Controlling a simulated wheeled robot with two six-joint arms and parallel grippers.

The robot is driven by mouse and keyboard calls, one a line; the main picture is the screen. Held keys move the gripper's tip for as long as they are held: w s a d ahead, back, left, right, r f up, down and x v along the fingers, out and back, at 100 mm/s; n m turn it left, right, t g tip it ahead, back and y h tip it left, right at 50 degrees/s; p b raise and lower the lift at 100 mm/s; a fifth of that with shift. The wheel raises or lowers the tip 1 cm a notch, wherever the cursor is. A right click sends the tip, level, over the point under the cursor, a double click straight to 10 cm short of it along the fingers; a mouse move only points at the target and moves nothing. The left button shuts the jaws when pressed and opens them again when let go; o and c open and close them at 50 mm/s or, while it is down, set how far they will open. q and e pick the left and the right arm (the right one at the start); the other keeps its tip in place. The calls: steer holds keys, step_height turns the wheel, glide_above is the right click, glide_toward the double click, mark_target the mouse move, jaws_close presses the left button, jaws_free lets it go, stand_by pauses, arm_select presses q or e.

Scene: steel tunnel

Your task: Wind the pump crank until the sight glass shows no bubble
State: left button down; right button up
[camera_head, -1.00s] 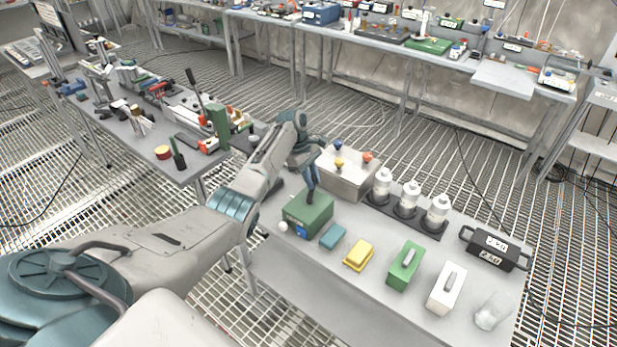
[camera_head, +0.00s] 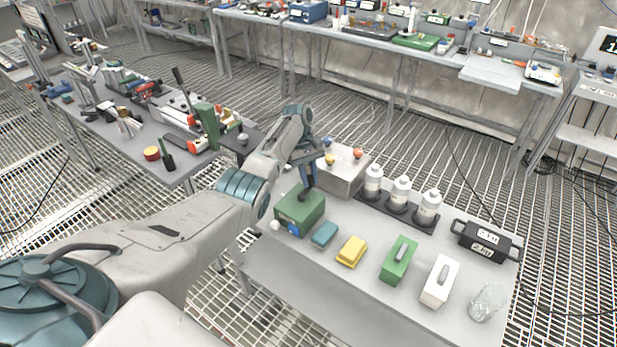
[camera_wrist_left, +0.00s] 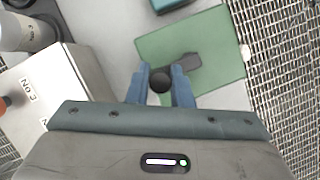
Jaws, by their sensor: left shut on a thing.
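The pump is a green box (camera_head: 292,215) at the left end of the near table; its green top (camera_wrist_left: 200,52) fills the upper right of the left wrist view. A dark crank arm (camera_wrist_left: 188,62) lies on that top, with a round black knob (camera_wrist_left: 160,80) at its end. My left gripper (camera_head: 307,192) reaches down over the box; in the wrist view its two blue fingers are closed on the knob, one on each side. A round blue sight glass (camera_head: 293,229) is on the box's front; I cannot make out any bubble. My right gripper is not in view.
A grey box (camera_head: 341,178) with coloured knobs stands just behind the pump. White bottles (camera_head: 400,193) stand in a dark rack to its right. A teal block (camera_head: 324,234), a yellow block (camera_head: 351,251) and a green case (camera_head: 398,260) line the table's front.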

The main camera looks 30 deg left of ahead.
arm_select(q)
steer(key=shift+w+r, duration=0.15)
steer(key=shift+r, duration=0.05)
steer(key=c, duration=1.3)
jaws_free()
steer(key=shift+a+r, duration=0.2)
steer(key=shift+r, duration=0.15)
steer(key=b+v, duration=0.3)
steer(key=v, duration=0.7)
steer(key=shift+d, duration=0.15)
